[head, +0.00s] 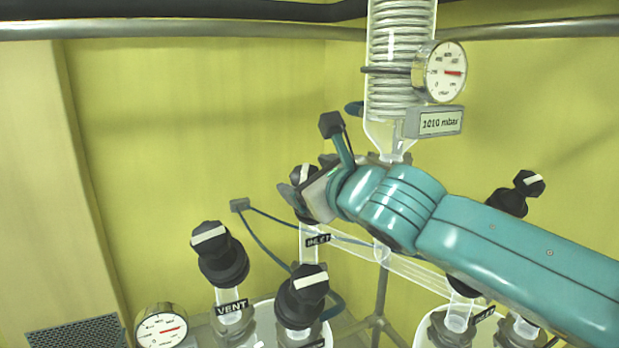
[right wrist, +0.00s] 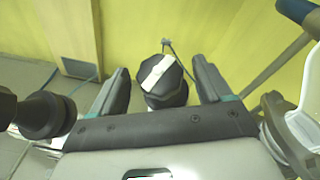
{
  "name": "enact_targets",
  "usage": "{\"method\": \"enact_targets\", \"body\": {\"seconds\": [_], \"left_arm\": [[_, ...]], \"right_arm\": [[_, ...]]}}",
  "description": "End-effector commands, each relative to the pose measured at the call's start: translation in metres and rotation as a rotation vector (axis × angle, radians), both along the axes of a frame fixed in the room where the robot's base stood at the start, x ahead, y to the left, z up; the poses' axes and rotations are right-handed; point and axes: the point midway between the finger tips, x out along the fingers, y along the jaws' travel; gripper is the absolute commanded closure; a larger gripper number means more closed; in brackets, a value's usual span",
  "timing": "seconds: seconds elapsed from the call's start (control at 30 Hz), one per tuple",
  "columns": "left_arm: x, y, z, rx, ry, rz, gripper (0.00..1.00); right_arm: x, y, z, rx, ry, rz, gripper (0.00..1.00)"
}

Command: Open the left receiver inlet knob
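The left receiver inlet knob (head: 303,176) is a black knob with a white bar on top, on a glass tube above the INLET label (head: 318,240). In the head view my right gripper (head: 307,186) is at this knob and hides part of it. In the right wrist view the knob (right wrist: 160,78) stands between the two fingers of my right gripper (right wrist: 160,88), its white bar slanting. The fingers are apart, with a gap on each side of the knob. My left gripper is not in view.
The VENT knob (head: 220,253) and another black knob (head: 303,295) stand in front at lower left. The glass condenser (head: 390,110) with a pressure gauge (head: 440,72) hangs close to my right arm. More knobs (head: 529,183) stand at right. A metal rail crosses the top.

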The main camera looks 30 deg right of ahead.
Motion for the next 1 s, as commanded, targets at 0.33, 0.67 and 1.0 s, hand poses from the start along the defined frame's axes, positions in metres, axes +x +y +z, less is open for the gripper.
{"method": "enact_targets", "body": {"seconds": [0.33, 0.67, 1.0], "left_arm": [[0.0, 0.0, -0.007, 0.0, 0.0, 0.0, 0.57], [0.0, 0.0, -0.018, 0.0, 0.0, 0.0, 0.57], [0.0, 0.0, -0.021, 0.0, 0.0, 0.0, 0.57]], "right_arm": [[-0.04, 0.002, 0.006, 0.001, -0.005, 0.002, 0.22], [-0.126, 0.007, 0.021, 0.001, -0.007, 0.007, 0.22], [-0.163, 0.007, 0.028, 0.0, -0.003, 0.001, 0.22]]}}
